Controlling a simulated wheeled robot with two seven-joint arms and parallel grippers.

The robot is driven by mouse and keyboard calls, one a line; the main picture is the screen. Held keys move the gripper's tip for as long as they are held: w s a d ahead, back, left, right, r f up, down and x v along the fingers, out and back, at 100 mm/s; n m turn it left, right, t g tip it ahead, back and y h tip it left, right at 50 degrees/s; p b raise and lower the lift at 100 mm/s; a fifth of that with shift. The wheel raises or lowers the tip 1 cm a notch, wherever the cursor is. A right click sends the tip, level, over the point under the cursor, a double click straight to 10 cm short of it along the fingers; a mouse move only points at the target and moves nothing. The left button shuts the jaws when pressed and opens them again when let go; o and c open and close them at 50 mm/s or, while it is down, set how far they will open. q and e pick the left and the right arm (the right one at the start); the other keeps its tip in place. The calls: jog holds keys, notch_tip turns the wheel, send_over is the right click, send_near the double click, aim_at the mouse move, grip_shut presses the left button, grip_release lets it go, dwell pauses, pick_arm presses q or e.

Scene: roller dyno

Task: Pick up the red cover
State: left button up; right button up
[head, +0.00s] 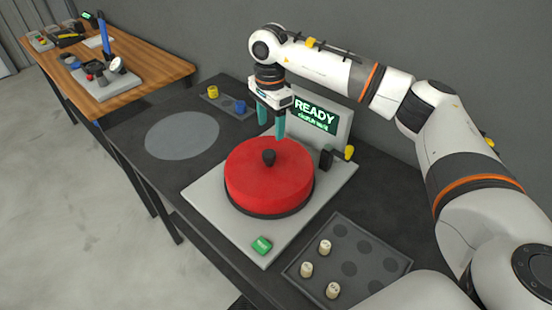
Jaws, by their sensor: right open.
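The red cover (250,183) is a round red lid with a black knob (268,157) on top. It sits on a dark round rim on the light grey machine base (212,207). My right gripper (271,125) points down above the far edge of the cover, behind the knob in the picture. Its two teal fingers are apart with nothing between them, and the knob is free of them. My left gripper is not in view.
A screen reading READY (315,112) stands behind the cover, close to my right gripper. A green button (262,245) is at the front. A tray (366,244) with several pale pegs lies at front right. A grey disc (182,135) marks clear table at left.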

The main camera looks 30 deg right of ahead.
aim_at(269, 153)
jog(key=f, duration=0.2)
jog(key=a+f+p, duration=0.1)
jog(key=shift+s+f, duration=0.15)
jog(key=shift+f, duration=0.25)
jog(key=shift+d+f+p, duration=0.2)
jog(key=shift+f+p, duration=0.2)
jog(key=shift+f, duration=0.2)
notch_tip(269, 153, down, 4)
jog(key=p, duration=0.2)
jog(key=shift+a+f+p, duration=0.15)
jog(key=shift+f+p, duration=0.05)
jog(key=shift+p, duration=0.1)
jog(key=shift+f, duration=0.3)
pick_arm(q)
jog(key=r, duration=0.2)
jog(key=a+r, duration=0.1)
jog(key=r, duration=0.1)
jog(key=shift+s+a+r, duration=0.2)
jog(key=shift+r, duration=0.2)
pick_arm(e)
grip_shut()
